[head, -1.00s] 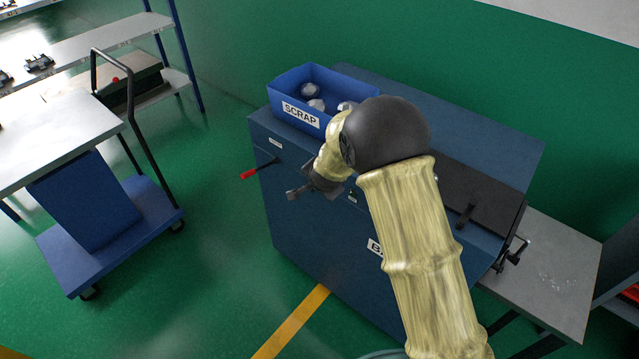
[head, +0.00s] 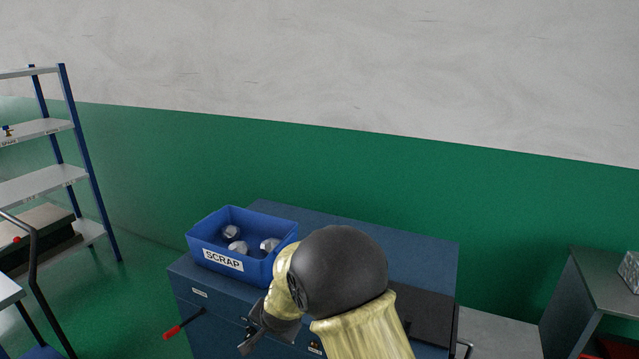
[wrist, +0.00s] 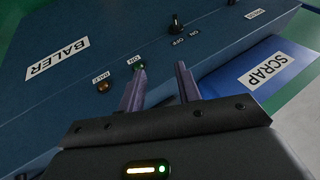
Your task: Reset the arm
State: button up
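My gripper (head: 246,345) hangs at the front of the blue baler (head: 330,222), left of my arm's black joint in the head view. In the wrist view its two fingers (wrist: 160,85) stand apart with nothing between them, over the baler's front panel (wrist: 110,45). The panel bears a BALER label, buttons and an on-off switch (wrist: 176,24). The fingers appear clear of the panel, though the exact gap cannot be told. My arm hides part of the baler's top and front.
A blue SCRAP bin (head: 222,261) holding several crumpled foil balls stands on the baler's left end. A red-tipped lever (head: 178,331) sticks out at the left. Shelving (head: 70,180) is at far left. A grey cabinet (head: 570,300) is at right. Green floor (head: 135,300) lies open at left.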

jog(key=s+d+r+n+g+h+p, duration=0.1)
jog(key=s+d+r, duration=0.3)
jog(key=d, duration=0.5)
jog(key=s+d+r+n, duration=0.1)
jog(key=s+d+r, duration=0.25)
jog(key=d, duration=0.45)
jog(key=s+d+r+n+g+h, duration=0.1)
jog(key=s+d+r+n+g, duration=0.1)
jog(key=s+d, duration=1)
jog(key=shift+s+n+h+p, duration=0.35)
jog(key=shift+s+n+h, duration=0.05)
jog(key=shift+s, duration=0.35)
jog(key=shift+d, duration=0.15)
